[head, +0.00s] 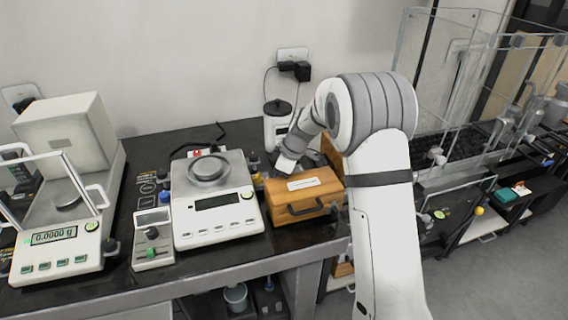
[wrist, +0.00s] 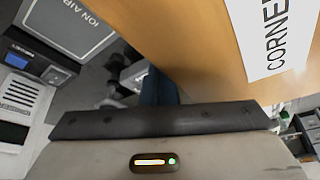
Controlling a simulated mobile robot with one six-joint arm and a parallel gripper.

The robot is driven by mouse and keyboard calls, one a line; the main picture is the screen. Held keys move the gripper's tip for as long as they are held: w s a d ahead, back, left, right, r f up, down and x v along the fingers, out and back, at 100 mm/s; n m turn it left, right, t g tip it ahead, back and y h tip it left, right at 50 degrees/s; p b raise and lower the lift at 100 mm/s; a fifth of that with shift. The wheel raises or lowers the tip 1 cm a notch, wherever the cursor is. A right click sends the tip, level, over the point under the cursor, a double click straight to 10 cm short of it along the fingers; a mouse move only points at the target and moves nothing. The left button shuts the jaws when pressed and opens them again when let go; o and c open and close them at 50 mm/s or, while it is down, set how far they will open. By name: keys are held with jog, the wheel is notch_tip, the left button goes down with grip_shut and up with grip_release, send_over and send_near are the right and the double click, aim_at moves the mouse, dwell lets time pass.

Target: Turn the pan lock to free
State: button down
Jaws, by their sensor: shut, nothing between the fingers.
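The middle balance (head: 215,222) is white with a round metal pan (head: 209,168) and a dark display. A small red mark (head: 197,153) shows behind the pan; I cannot tell whether it belongs to the pan lock. Another balance (head: 60,262), at the left, has a glass shield and reads 0.0000 g. I cannot make out a pan lock setting on either. My gripper (head: 284,166) points down behind the wooden box, right of the middle balance. Its housing (wrist: 160,120) fills the bottom of the wrist view. It is shut and empty; its fingertips are not clear.
The wooden box (head: 290,207) with a handle stands close to my gripper; its label (wrist: 268,35) shows in the wrist view. A small control box (head: 152,250) with a dark knob stands between the balances. A clear enclosure (head: 450,90) stands right of my arm.

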aim_at(262, 182)
jog(key=shift+w+a+r+p, duration=0.1)
jog(key=shift+w+a+p, duration=0.15)
jog(key=shift+a, duration=0.7)
jog(key=shift+w+a+r+p, duration=0.1)
jog(key=shift+w+a, duration=0.1)
jog(key=shift+a, duration=0.7)
jog(key=shift+w+d+f, duration=0.1)
jog(key=shift+d, duration=0.05)
